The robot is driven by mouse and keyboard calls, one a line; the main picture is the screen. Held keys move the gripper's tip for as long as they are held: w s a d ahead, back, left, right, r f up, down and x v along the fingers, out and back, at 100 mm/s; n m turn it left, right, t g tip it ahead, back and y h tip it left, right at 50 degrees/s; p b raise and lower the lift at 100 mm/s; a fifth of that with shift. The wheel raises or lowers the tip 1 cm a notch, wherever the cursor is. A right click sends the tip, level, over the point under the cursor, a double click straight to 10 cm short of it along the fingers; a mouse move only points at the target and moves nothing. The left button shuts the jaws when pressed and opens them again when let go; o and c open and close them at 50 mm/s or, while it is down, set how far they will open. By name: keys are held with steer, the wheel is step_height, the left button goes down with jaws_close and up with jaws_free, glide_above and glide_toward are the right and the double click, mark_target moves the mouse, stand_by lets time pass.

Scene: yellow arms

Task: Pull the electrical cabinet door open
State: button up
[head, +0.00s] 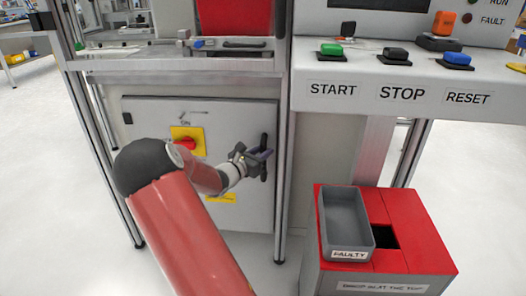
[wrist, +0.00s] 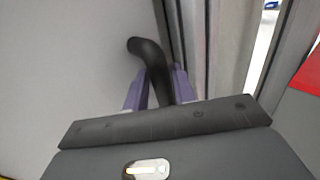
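The electrical cabinet door (head: 150,118) is a light grey panel under the workbench, with a red and yellow switch (head: 187,143) on it. It looks flush with its frame. Its black upright handle (head: 264,150) is near the right edge. My gripper (head: 262,155) is at that handle, reaching in from the left. In the wrist view the black handle (wrist: 150,58) passes between my two purple-tipped fingers (wrist: 160,90), one on each side of it. The fingers look close around the handle, but the lower contact is hidden behind the gripper body.
A red box (head: 335,268) with a grey tray (head: 345,222) labelled FAULTY stands at the lower right. A metal post (head: 284,130) runs beside the door's right edge. A panel with START, STOP and RESET buttons (head: 400,92) is at upper right. Open floor lies left.

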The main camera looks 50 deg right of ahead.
steer(key=shift+d, duration=0.4)
jaws_close()
